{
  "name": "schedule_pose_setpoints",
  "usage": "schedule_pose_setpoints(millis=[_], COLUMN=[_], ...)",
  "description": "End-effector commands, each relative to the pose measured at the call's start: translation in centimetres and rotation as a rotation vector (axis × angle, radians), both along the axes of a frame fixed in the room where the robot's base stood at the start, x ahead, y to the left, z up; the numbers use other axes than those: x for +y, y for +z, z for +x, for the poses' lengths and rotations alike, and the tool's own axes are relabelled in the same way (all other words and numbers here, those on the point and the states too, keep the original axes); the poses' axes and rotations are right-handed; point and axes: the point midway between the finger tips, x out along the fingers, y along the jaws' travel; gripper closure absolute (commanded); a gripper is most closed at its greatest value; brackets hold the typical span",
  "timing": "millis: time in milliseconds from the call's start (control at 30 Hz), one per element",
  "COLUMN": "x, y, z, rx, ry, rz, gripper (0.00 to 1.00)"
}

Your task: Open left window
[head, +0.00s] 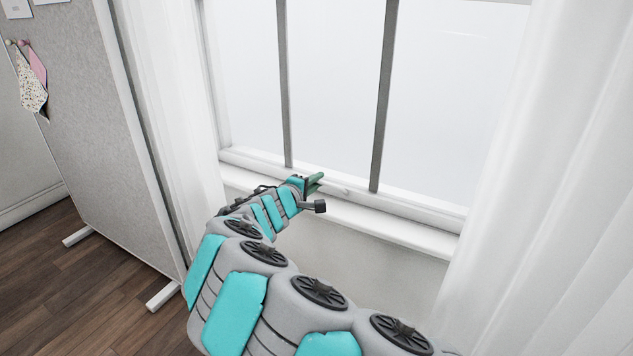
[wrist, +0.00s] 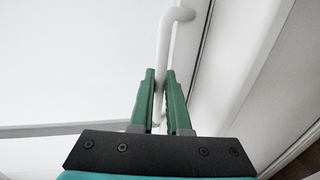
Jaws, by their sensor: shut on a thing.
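The window (head: 335,80) is a white-framed sash with grey vertical bars and pale glass. Its bottom rail (head: 415,212) sits low, near the sill, and I see no clear gap beneath it. My gripper (head: 316,182) is at this rail, near the middle of the window's width. In the wrist view, the white curved window handle (wrist: 162,50) passes between the green fingers of my gripper (wrist: 160,82). The fingers are shut on the handle. The handle is mostly hidden by my gripper in the head view.
A white curtain (head: 560,200) hangs on the right, and another curtain (head: 175,110) hangs on the left. A grey partition panel (head: 95,130) on white feet stands further left. The sill (head: 370,222) runs below the window. The wooden floor (head: 90,290) at lower left is clear.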

Motion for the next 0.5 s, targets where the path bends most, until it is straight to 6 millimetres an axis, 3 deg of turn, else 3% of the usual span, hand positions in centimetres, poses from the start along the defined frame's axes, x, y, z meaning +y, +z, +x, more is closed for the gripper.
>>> schedule_pose_setpoints(millis=[500], x=[-0.03], y=[0.27], z=[-0.02], rx=[0.002], ry=[-0.001], rz=[0.002], gripper=[1.0])
